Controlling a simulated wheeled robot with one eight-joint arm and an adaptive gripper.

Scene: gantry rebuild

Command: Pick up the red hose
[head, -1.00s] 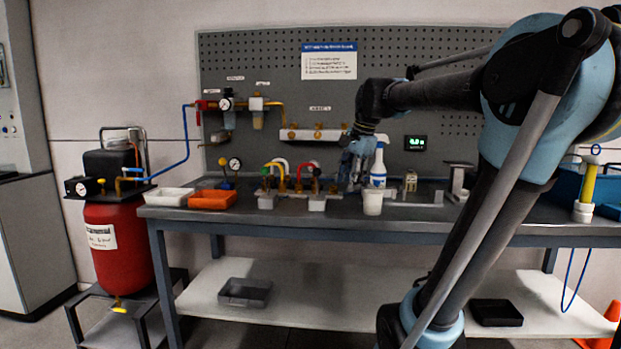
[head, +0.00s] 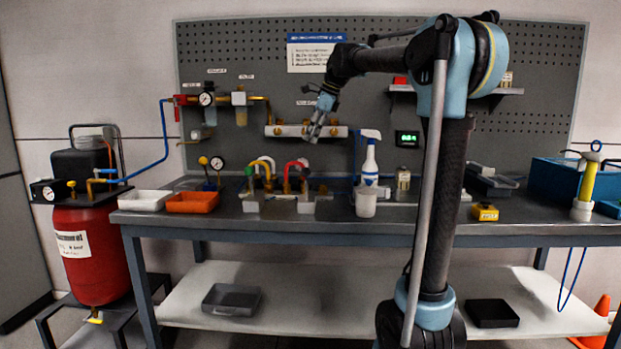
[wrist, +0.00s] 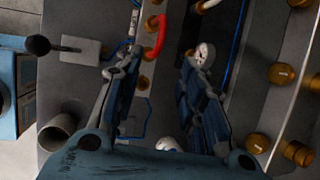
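The red hose (head: 296,165) is a short upright arch on brass fittings on the workbench (head: 420,226), beside a yellow hose (head: 262,168). My gripper (head: 318,122) is in the air above it and slightly to its right, in front of the pegboard. In the wrist view my gripper (wrist: 158,68) has its two fingers well apart with nothing between them. The red hose (wrist: 156,36) shows there beyond the left fingertip, and no contact is visible.
A spray bottle (head: 369,163) and a white cup (head: 366,203) stand right of the hoses. An orange tray (head: 192,203) and a white tray (head: 144,200) lie left. A brass-fitted manifold (head: 290,131) is on the pegboard behind. A pressure gauge (head: 217,163) stands left of the hoses.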

